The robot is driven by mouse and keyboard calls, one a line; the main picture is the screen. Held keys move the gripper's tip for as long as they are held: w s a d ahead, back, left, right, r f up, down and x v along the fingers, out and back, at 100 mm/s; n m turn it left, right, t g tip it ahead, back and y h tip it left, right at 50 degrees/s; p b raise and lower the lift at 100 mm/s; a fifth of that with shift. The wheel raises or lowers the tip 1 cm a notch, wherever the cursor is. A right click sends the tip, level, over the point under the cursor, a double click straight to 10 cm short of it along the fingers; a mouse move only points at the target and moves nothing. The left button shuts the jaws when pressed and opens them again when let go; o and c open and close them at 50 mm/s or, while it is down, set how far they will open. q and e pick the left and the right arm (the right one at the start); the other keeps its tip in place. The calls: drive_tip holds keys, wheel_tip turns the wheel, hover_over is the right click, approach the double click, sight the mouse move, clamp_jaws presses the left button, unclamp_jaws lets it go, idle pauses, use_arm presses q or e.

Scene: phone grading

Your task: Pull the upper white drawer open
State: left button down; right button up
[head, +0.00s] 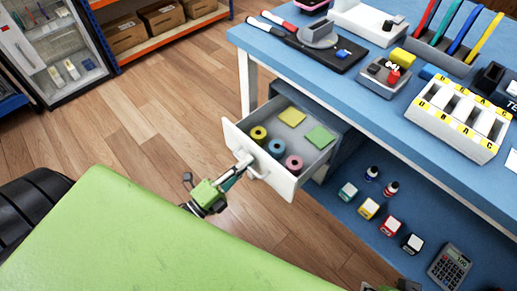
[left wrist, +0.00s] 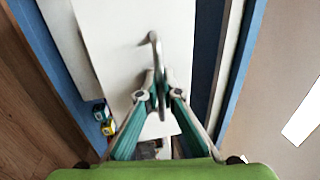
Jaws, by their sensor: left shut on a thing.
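The upper white drawer (head: 292,187) stands pulled out from under the blue table in the head view. Its white front fills the middle of the left wrist view (left wrist: 110,45). The bar handle (left wrist: 153,42) is on that front. My left gripper (head: 243,164) is at the front's outer face, its fingers (left wrist: 156,82) shut on the handle. Inside the drawer are a yellow roll (head: 259,134), a blue roll (head: 276,147), a pink roll (head: 294,162), a yellow pad (head: 291,117) and a green pad (head: 321,138). Only a dark and green sliver, perhaps my right gripper, shows at the bottom edge.
The blue tabletop (head: 340,93) holds a white sorting tray (head: 452,133), a black mat (head: 328,57) and other tools. A lower blue shelf (head: 345,222) carries small boxes, bottles and a calculator (head: 449,266). Wooden floor (head: 165,115) is clear left of the drawer.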

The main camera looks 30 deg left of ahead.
use_arm(q)
drive_tip(key=shift+r+v, duration=0.15)
drive_tip(key=shift+v, duration=0.75)
drive_tip(key=shift+r+v, duration=0.2)
drive_tip(key=shift+v, duration=0.65)
use_arm(e)
drive_tip(key=shift+x, duration=1)
use_arm(q)
drive_tip(key=c, duration=2.5)
unclamp_jaws()
drive_tip(key=shift+c, duration=0.2)
drive_tip(key=v, duration=1.2)
